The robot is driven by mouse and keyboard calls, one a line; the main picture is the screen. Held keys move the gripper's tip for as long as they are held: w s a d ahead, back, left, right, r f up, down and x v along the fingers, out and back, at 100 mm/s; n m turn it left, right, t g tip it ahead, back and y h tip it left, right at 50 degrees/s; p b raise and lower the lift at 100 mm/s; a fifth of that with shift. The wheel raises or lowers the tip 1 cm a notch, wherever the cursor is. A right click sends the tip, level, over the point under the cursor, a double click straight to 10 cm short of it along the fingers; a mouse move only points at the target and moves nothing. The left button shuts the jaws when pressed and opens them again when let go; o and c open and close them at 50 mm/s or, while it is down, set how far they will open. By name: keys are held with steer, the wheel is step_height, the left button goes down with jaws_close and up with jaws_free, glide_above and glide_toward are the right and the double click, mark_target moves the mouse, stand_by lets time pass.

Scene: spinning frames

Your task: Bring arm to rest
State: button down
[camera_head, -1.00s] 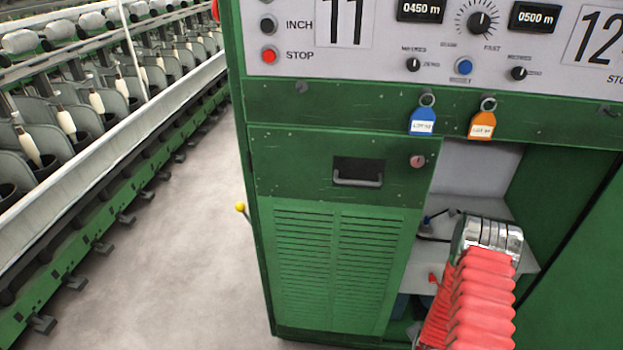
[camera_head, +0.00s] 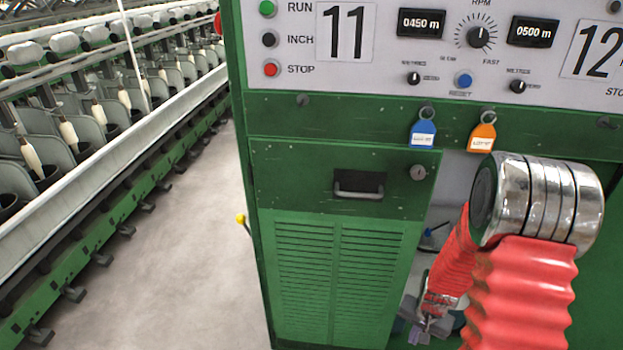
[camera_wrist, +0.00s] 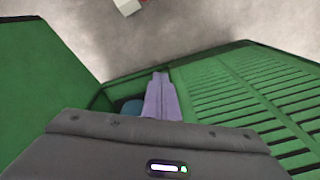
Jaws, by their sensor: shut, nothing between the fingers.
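My arm's red ribbed sleeve and shiny elbow rise at the right of the head view, in front of the green machine cabinet (camera_head: 255,165). The forearm hangs down behind the elbow. My gripper (camera_head: 418,338) points down at the bottom edge of the head view, just right of the louvred door (camera_head: 330,280). In the wrist view my gripper (camera_wrist: 160,74) shows its two purple fingers together, with nothing between them. Green cabinet surfaces lie on both sides of it, with the louvred door (camera_wrist: 245,90) on the right. I cannot tell the gap between gripper and cabinet.
Blue (camera_head: 423,134) and orange (camera_head: 483,137) tags hang below the control panel (camera_head: 385,80), near my elbow. A yellow-knobbed lever (camera_head: 241,219) sticks out at the cabinet's left edge. Bare floor (camera_head: 185,230) separates the cabinet from the spinning frame (camera_head: 100,200).

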steer(key=s+a+r+n+t, duration=0.1)
steer(key=s+a+r, duration=0.3)
steer(key=r, duration=0.8)
steer(key=s+a+r+n+t, duration=0.2)
steer(key=s+r, duration=0.4)
steer(key=r, duration=0.7)
steer(key=s+a+r+n+t, duration=0.1)
steer(key=s+a+r+n, duration=0.2)
steer(key=r, duration=0.9)
steer(key=s+a, duration=0.2)
steer(key=a, duration=0.1)
steer(key=shift+a+r+n+t, duration=0.3)
steer(key=shift+a+r+n, duration=0.05)
steer(key=shift+r+n, duration=0.05)
steer(key=shift+s+d, duration=0.1)
